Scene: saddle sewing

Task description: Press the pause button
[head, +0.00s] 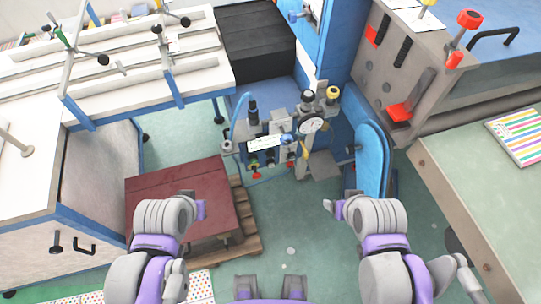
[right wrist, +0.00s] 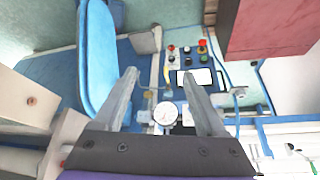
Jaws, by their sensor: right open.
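A small control panel (head: 268,148) stands on the blue machine in the middle of the head view. In the right wrist view the panel (right wrist: 187,62) shows red, yellow, green and dark round buttons (right wrist: 203,50) above a white screen (right wrist: 201,77). No labels are legible, so I cannot tell which is the pause button. My right gripper (right wrist: 158,74) is open and empty, its fingers spread in front of the machine, with the buttons up and right of the fingertips. In the head view it is right of the panel and apart from it. My left gripper (head: 201,209) is left of the panel, over a dark red box; its jaw opening is unclear.
A round gauge (head: 312,123) sits beside the panel. A blue padded plate (head: 372,158) stands upright near my right arm. The dark red box (head: 150,190) rests on a wooden pallet (head: 246,218). A grey-green table (head: 470,190) is at right. The floor between my arms is mostly clear.

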